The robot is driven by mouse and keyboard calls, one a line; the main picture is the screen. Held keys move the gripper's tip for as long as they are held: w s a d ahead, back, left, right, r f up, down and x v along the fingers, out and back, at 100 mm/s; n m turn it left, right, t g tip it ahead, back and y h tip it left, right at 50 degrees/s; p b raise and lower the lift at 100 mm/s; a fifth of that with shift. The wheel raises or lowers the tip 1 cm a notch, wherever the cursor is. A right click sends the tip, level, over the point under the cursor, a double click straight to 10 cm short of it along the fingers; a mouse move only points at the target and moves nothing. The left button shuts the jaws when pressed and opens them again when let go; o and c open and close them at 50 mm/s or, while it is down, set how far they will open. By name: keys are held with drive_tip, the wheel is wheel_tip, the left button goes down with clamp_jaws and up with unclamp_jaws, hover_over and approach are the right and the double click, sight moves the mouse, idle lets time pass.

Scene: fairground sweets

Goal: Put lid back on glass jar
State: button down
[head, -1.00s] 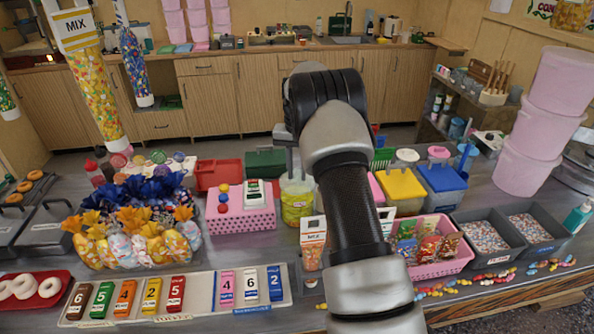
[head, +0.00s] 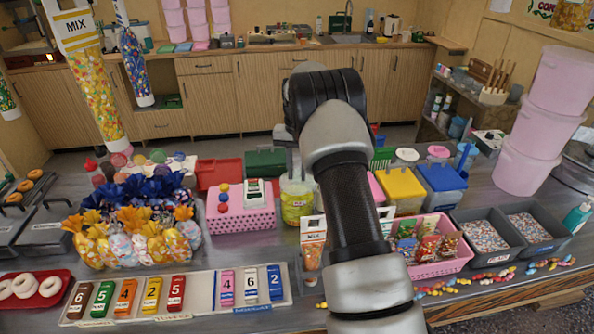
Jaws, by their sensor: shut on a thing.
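The glass jar (head: 297,206) stands on the counter in the head view, just left of my arm. It has a yellow-green label or contents in its lower part and a clear upper part. My gripper (head: 291,162) is mostly hidden behind my arm. Only a narrow grey part of it shows, pointing down above the jar's mouth. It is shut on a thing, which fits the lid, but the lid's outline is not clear. I cannot tell whether the lid touches the jar's rim.
A pink dotted box (head: 240,221) stands left of the jar, and a carton of sweets (head: 312,244) stands in front. Right of my arm are a pink basket (head: 443,266), a yellow-lidded tub (head: 400,184) and grey trays (head: 487,253). Little free room surrounds the jar.

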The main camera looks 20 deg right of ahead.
drive_tip(key=c, duration=0.9)
unclamp_jaws()
drive_tip(key=shift+c, duration=0.2)
drive_tip(key=shift+r, duration=0.1)
drive_tip(key=shift+r+p, duration=1.75)
drive_tip(key=shift+r, duration=0.7)
drive_tip(key=shift+r+p, duration=0.35)
drive_tip(key=shift+r, duration=0.65)
clamp_jaws()
